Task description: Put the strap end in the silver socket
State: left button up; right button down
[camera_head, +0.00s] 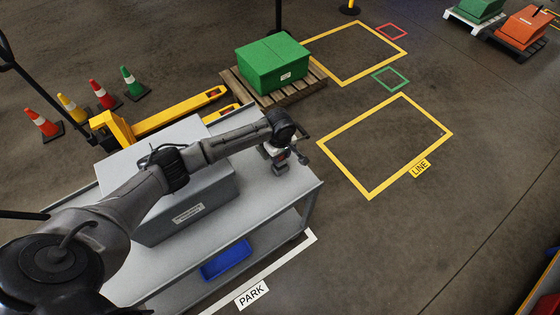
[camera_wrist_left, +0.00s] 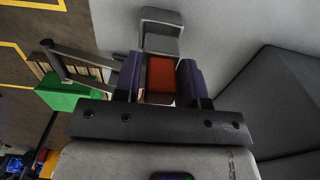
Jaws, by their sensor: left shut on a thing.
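My left gripper (camera_head: 280,155) is over the far right corner of the grey cart. In the left wrist view, its two dark purple fingers (camera_wrist_left: 160,82) are shut on an orange-red block (camera_wrist_left: 160,76), which looks like the strap end. Just beyond the fingertips is a grey, box-like piece (camera_wrist_left: 161,38) with a raised back; it may be the silver socket. I cannot tell whether the block touches it. In the head view, the gripper hides most of this spot. My right gripper is not in view.
A large grey box (camera_head: 190,200) stands on the cart top (camera_head: 245,207) beneath my left arm. A green crate (camera_head: 273,64) sits on a wooden pallet (camera_head: 237,83) with a yellow pallet jack (camera_head: 165,122) behind the cart.

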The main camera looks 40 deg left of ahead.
aim_at(280, 161)
pick_arm(q)
jog(key=shift+f+b, duration=0.45)
jog(key=shift+f, duration=1.5)
jog(key=shift+f, duration=0.2)
jog(key=o, duration=1)
jog(key=shift+r, duration=0.1)
notch_tip(280, 161, up, 12)
jog(key=shift+r+p, duration=0.1)
jog(key=shift+p, duration=0.95)
